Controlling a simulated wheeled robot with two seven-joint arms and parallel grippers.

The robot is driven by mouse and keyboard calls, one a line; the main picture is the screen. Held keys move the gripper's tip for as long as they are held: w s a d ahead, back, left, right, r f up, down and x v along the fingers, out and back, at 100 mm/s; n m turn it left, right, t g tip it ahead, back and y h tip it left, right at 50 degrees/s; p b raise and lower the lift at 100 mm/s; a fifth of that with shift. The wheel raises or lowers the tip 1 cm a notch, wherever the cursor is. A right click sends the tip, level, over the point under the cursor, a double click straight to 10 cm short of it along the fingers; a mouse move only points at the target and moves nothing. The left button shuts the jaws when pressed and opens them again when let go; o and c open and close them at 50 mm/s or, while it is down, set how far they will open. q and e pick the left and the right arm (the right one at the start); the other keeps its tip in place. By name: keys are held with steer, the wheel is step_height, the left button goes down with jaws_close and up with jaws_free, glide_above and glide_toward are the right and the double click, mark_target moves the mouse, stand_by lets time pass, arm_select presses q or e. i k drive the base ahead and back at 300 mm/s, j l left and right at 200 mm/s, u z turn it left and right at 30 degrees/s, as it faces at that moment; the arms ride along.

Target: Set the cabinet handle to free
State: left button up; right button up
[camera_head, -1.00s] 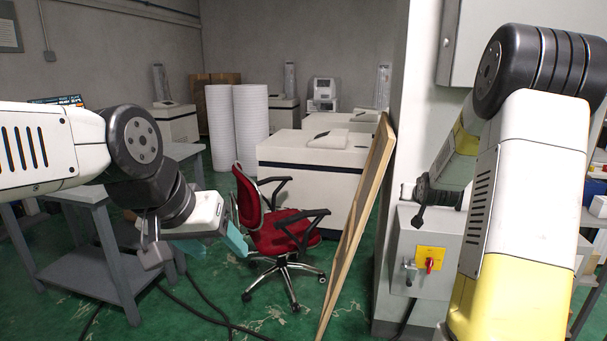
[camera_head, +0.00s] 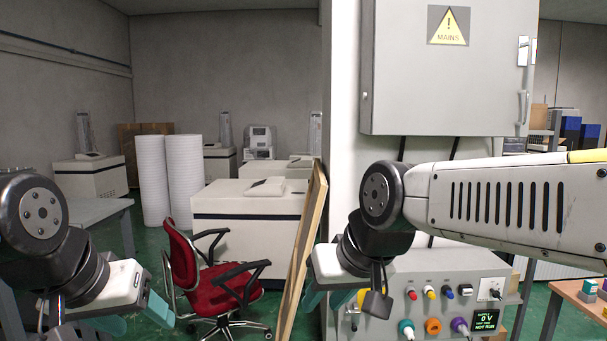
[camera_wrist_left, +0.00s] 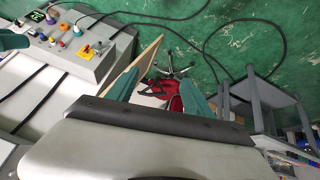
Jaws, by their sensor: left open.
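The grey wall cabinet (camera_head: 410,90) carries a yellow MAINS warning sign at the upper right of the head view. Its upright handle (camera_head: 523,106) is at the right edge of the door; no markings by it can be read. My left gripper (camera_head: 137,316) is at the lower left of the head view, far from the cabinet. Its teal fingers stand apart and empty, also in the left wrist view (camera_wrist_left: 162,95). My right gripper (camera_head: 345,292) is below the cabinet, in front of the control box; its fingers are partly hidden.
The control box (camera_head: 440,266) with coloured knobs, plugs and a small display stands below the cabinet. A wooden panel (camera_head: 304,245) leans beside the white pillar (camera_head: 345,110). A red office chair (camera_head: 205,285) stands between my grippers. A table (camera_head: 578,296) is at the right.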

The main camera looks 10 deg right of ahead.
mark_target(532, 43)
steer(key=z, duration=1.85)
